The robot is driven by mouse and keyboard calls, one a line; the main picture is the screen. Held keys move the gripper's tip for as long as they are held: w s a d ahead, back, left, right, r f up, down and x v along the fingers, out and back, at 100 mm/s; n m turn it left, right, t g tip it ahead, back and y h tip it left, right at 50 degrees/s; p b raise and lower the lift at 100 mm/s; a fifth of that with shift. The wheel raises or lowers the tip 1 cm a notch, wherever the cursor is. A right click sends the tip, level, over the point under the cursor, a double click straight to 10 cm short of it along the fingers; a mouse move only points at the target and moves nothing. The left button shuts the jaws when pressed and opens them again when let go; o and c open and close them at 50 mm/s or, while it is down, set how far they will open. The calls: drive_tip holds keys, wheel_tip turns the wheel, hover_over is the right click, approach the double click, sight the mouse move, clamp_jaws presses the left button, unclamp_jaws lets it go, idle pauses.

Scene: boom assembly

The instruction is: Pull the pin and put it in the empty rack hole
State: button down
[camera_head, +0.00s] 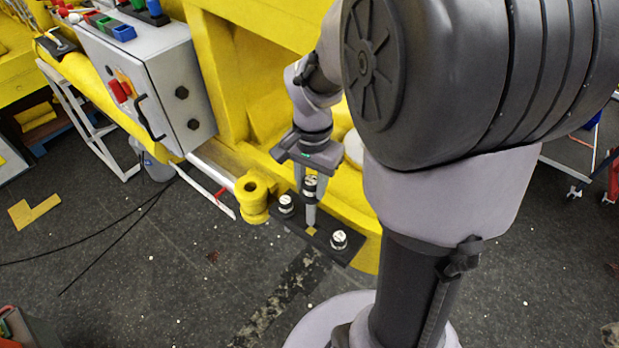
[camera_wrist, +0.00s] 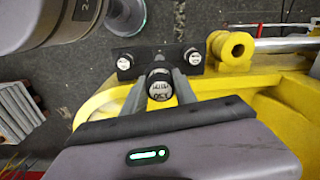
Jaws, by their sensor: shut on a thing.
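My gripper (camera_head: 306,200) points down over the black rack plate (camera_head: 359,257), its fingers closed on a dark pin with a pale, marked top (camera_head: 310,181). In the wrist view the held pin (camera_wrist: 159,88) sits between the two fingers (camera_wrist: 158,88). The rack (camera_wrist: 154,50) also holds a left pin (camera_wrist: 124,64) and a right pin (camera_wrist: 194,58), which appear in the head view as the near pin (camera_head: 338,240) and far pin (camera_head: 286,204). The held pin is between these two. Its lower end is hidden, so I cannot tell whether it is in a hole.
A yellow lug with an open bore (camera_head: 252,190) stands just left of the rack, at the end of a silver rod (camera_head: 212,172). The yellow boom structure (camera_head: 235,80) lies behind. A grey control box (camera_head: 170,85) stands at left. The floor in front is mostly clear.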

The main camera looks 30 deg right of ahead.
sight(311, 219)
wheel_tip(311, 219, down, 4)
drive_tip(key=b, duration=0.3)
drive_tip(key=shift+s+r, duration=0.1)
drive_tip(key=shift+r, duration=0.15)
drive_tip(key=shift+f+b, duration=0.65)
drive_tip(key=shift+f, duration=0.15)
wheel_tip(311, 219, down, 9)
drive_tip(key=b, duration=0.8)
drive_tip(key=c, duration=0.9)
unclamp_jaws()
wheel_tip(311, 219, up, 18)
drive_tip(key=p, duration=0.4)
drive_tip(key=shift+s+d+f, duration=0.1)
drive_tip(key=shift+f, duration=0.15)
